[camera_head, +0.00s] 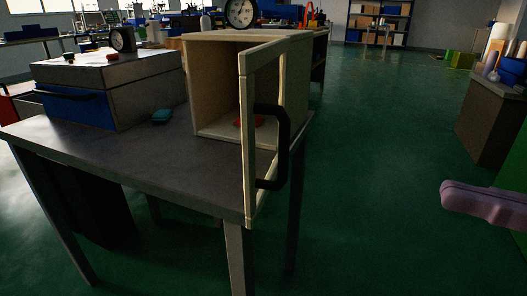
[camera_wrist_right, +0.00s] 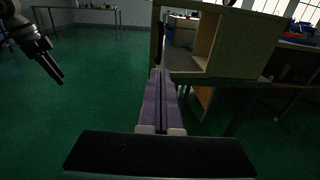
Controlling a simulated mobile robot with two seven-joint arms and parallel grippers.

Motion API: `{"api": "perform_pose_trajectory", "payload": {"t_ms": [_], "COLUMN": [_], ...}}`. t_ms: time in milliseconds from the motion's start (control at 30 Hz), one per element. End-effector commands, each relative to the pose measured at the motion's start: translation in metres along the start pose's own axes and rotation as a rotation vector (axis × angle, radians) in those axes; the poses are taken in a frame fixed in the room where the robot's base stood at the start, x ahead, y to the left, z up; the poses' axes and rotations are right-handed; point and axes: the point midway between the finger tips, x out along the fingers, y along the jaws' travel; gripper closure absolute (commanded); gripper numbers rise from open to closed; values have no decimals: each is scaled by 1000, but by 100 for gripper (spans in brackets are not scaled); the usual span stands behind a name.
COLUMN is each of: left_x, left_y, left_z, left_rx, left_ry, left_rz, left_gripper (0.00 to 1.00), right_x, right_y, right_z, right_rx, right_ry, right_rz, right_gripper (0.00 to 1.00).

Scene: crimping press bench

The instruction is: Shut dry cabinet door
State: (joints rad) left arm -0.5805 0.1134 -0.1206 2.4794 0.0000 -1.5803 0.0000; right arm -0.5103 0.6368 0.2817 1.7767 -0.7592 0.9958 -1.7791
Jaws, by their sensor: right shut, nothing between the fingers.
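The dry cabinet (camera_head: 215,75) is a pale box on the near right part of the grey table. Its framed door (camera_head: 247,150) stands wide open, swung out toward me past the table's front edge. A black bar handle (camera_head: 285,145) is on the door. My right gripper (camera_head: 447,194), with purple fingers, is at the right, well apart from the handle. It is shut and empty. In the right wrist view its fingers (camera_wrist_right: 161,72) point toward the cabinet (camera_wrist_right: 245,42). A dark gripper, my left one (camera_wrist_right: 60,80), shows at upper left; its opening is unclear.
A red item (camera_head: 250,122) lies inside the cabinet. A blue-fronted box (camera_head: 140,90) and a small teal item (camera_head: 162,116) are on the table (camera_head: 120,155). A brown bench (camera_head: 490,120) stands at the right. The green floor between is clear.

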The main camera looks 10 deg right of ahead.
Motion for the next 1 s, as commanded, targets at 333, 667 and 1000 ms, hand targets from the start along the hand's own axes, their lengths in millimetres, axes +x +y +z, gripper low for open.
{"api": "perform_pose_trajectory", "payload": {"t_ms": [333, 667, 1000], "left_x": [4, 5, 5], "left_y": [-2, -3, -3], "left_z": [1, 2, 2], "left_rx": [5, 9, 8], "left_ry": [0, 0, 0], "left_rz": [-5, -8, -8], "left_gripper": [50, 50, 50], "right_x": [56, 119, 139], "right_y": [1, 1, 1], "right_z": [2, 2, 1], "right_rx": [-5, -2, 0], "right_ry": [-7, -5, -3], "right_rz": [7, 4, 3], "right_gripper": [100, 100, 100]}}
